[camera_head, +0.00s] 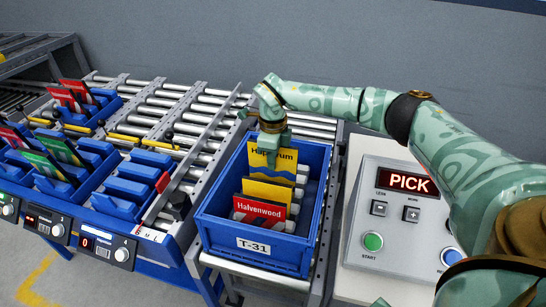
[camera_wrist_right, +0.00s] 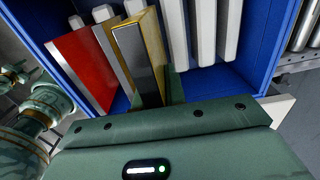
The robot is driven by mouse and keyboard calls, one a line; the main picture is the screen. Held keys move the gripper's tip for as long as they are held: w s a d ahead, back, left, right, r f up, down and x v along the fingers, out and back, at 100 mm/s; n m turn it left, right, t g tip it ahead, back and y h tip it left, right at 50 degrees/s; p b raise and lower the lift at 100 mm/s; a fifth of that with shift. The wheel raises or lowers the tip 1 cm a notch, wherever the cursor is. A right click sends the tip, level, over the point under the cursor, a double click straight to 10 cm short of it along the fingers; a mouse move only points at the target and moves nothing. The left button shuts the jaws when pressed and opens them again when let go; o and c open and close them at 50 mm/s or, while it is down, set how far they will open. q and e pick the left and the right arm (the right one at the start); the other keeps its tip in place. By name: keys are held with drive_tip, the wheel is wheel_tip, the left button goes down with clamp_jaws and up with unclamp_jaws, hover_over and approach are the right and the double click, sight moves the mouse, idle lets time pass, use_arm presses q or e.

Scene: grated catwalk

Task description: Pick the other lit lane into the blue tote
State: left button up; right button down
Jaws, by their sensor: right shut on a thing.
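The blue tote (camera_head: 262,248), labelled T-31, stands on rollers in the middle of the head view. My right gripper (camera_head: 268,152) reaches into its far part and is shut on a yellow pack (camera_head: 285,157) with dark lettering. That pack stands upright; in the right wrist view it (camera_wrist_right: 152,55) rises from between the fingers. I cannot tell if it touches the tote floor. Nearer in the tote are another yellow pack (camera_head: 267,193) and a red pack (camera_head: 258,210) reading Halvenwood. My left gripper is not in view.
Grey dividers (camera_head: 301,172) stand inside the tote. A control box (camera_head: 400,225) showing PICK is at the right. Blue racks (camera_head: 130,190) with red and green packs stand at the left; one lane display (camera_head: 85,242) reads 0, and another (camera_head: 40,222) is dim.

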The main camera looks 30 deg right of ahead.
sight(273, 180)
drive_tip(key=shift+f, duration=0.1)
idle(0.4)
drive_tip(key=shift+f+b, duration=1.65)
drive_tip(key=shift+f, duration=2.5)
drive_tip(key=c, duration=1)
unclamp_jaws()
drive_tip(key=shift+o, duration=0.2)
drive_tip(key=shift+r, duration=0.1)
wheel_tip(273, 180, up, 8)
drive_tip(key=p, duration=0.6)
